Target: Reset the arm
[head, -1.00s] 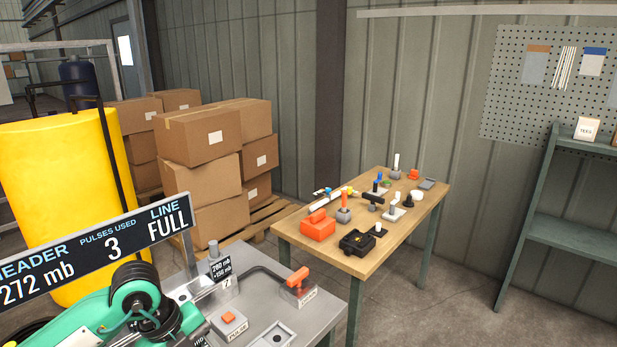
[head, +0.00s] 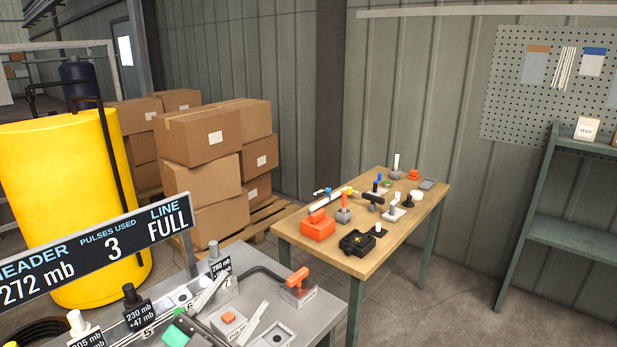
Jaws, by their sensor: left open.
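My left gripper (head: 244,291) is low in the head view, over the grey skid top. Its two pale fingers are spread apart with nothing between them, on either side of the orange pulse button (head: 228,317); I cannot tell its height above it. A bit of its green body shows at the bottom edge. The display board (head: 95,247) reads header 272 mb, pulses used 3, line FULL. A black-topped post (head: 131,296) has a tag reading 230 mb, +47 mb. A white-topped post (head: 77,323) stands at the lower left. My right gripper is out of view.
A grey post (head: 214,249) stands behind the gripper. A wooden table (head: 330,255) with several parts is beyond. A yellow tank (head: 60,165) and stacked cartons (head: 205,135) are at the left.

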